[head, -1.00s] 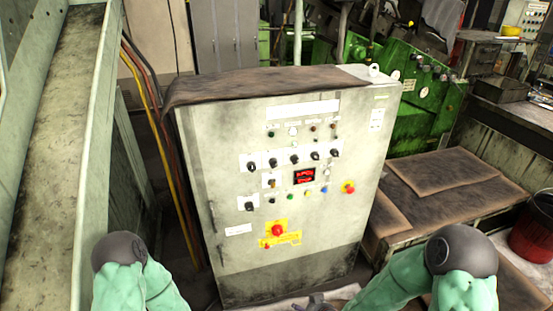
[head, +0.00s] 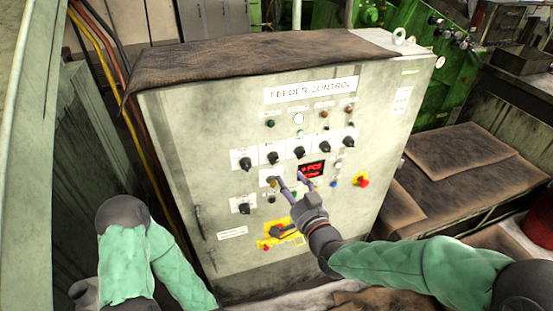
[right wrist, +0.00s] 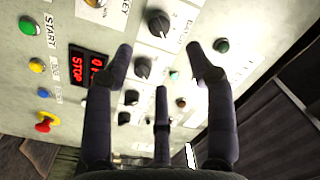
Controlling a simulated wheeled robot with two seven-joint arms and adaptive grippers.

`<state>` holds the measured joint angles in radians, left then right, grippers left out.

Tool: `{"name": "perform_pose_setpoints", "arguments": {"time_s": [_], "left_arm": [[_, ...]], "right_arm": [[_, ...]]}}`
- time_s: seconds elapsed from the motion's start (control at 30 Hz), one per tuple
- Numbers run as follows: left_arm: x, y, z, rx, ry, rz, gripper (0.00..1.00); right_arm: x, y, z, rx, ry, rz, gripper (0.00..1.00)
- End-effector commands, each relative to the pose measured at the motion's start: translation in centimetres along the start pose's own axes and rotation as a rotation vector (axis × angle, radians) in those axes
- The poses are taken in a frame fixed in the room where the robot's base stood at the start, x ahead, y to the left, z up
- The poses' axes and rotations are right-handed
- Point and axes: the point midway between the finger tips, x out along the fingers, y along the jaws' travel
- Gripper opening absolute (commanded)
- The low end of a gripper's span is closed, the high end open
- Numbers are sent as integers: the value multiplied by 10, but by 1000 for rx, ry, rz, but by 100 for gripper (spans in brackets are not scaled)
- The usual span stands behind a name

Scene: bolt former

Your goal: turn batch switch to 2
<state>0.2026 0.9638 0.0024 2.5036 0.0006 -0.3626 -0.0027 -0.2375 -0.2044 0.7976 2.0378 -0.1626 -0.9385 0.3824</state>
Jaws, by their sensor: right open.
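The feeder control cabinet (head: 170,130) has a row of black rotary switches (head: 299,152) and a separate black switch (head: 243,208) lower left. In the right wrist view, black switches (right wrist: 142,67) show between and beyond the open fingers (right wrist: 160,50); contact is not visible. One switch (right wrist: 158,22) has a partly readable label. My left gripper is out of view.
Coloured push buttons and a red emergency stop (head: 361,180) sit right of my gripper. A red rotary handle on a yellow plate (head: 270,240) is below it. Cables hang left of the cabinet. A bench with brown mats (head: 460,165) stands at the right.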

Motion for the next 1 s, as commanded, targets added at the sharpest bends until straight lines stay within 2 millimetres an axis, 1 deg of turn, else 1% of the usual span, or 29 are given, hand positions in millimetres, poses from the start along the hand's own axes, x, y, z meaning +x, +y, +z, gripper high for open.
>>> {"name": "perform_pose_setpoints", "arguments": {"time_s": [0.17, 0.4, 0.6, 0.8, 1.0], "left_arm": [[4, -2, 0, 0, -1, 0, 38], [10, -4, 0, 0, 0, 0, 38], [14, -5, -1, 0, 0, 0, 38], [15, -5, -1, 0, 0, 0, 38], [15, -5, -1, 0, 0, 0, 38]], "right_arm": [[24, 1, 2, 0, -2, 1, 56], [64, 1, 3, -1, -3, 1, 56], [89, 2, 2, -1, -3, 2, 56], [100, 1, 2, 0, -3, 2, 56], [102, 1, 1, 0, -3, 2, 56]]}}
